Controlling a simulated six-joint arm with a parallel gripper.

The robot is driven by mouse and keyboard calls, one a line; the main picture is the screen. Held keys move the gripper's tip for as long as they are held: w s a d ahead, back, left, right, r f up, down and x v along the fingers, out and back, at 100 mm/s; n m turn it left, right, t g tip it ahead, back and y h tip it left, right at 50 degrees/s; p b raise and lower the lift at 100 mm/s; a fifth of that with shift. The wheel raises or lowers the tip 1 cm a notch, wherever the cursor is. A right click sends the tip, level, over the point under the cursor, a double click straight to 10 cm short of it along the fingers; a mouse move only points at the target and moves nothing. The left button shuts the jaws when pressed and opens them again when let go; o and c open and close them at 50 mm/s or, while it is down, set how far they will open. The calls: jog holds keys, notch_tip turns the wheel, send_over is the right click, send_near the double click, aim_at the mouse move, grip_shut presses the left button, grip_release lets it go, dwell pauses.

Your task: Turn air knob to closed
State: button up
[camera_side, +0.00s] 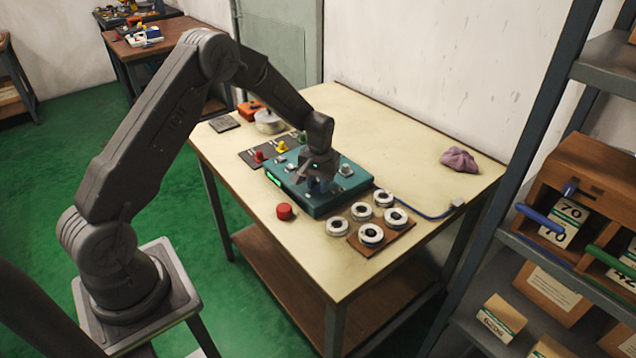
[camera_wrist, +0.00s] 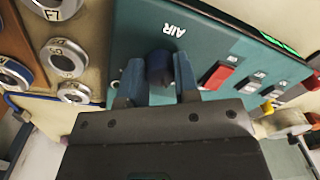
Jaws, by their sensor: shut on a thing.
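The blue air knob (camera_wrist: 160,68) stands on the teal panel (camera_wrist: 225,45), below the printed word AIR in the wrist view. My gripper (camera_wrist: 160,82) is shut on the knob, with one finger on each side of it. In the side view the teal panel (camera_side: 345,190) sits on the table and my gripper (camera_side: 318,180) reaches down onto its top. The knob is mostly hidden there by the gripper. I cannot tell which position the knob points to.
Several bearing rings (camera_side: 371,234) sit at the panel's right, some on a brown board (camera_side: 404,238). A red cap (camera_side: 284,211) lies in front. A dark board with coloured knobs (camera_side: 247,157) lies left. A purple cloth (camera_side: 459,159) lies at right.

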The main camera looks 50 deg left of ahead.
jog(key=shift+n, duration=0.4)
jog(key=o, duration=0.9)
jog(key=shift+r, duration=0.1)
notch_tip(320, 180, up, 14)
jog(key=shift+w+d+f, duration=0.15)
jog(key=shift+f, duration=0.05)
